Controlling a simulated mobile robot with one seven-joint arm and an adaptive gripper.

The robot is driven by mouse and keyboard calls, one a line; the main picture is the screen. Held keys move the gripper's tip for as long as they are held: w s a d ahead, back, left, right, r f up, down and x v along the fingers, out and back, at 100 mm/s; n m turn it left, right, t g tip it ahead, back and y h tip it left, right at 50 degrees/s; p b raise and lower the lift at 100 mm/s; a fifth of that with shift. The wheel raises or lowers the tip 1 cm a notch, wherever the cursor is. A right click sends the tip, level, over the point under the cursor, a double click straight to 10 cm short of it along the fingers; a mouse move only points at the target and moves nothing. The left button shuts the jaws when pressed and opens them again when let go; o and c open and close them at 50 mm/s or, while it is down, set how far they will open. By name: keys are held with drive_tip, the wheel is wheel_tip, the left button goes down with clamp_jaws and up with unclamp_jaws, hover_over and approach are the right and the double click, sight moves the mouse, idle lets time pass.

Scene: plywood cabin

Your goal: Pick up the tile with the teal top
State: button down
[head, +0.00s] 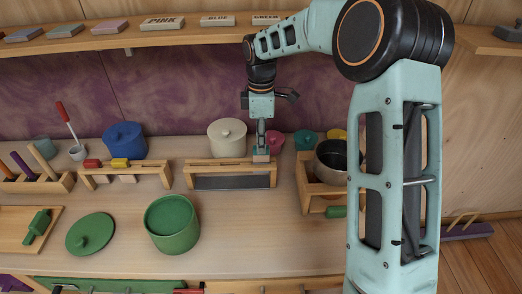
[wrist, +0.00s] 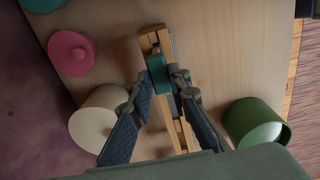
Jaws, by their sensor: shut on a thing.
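The tile with the teal top (wrist: 157,73) is between my fingertips in the wrist view. In the head view the tile (head: 261,157) shows small under my gripper (head: 261,150), at the right end of a wooden frame (head: 228,164) with a dark panel. My gripper (wrist: 159,76) points down and is shut on the tile. The tile is at the frame's top rail; I cannot tell whether it still touches the rail. My fingers partly hide its sides.
A cream lidded pot (head: 227,136) stands close behind the frame. A crate (head: 310,190) with a metal pot (head: 330,160) is to the right. An open green pot (head: 172,222) stands in front. A shelf (head: 150,36) with labelled blocks runs above.

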wheel_tip(320, 180, up, 8)
drive_tip(key=s+b, duration=0.3)
drive_tip(key=s, duration=1.5)
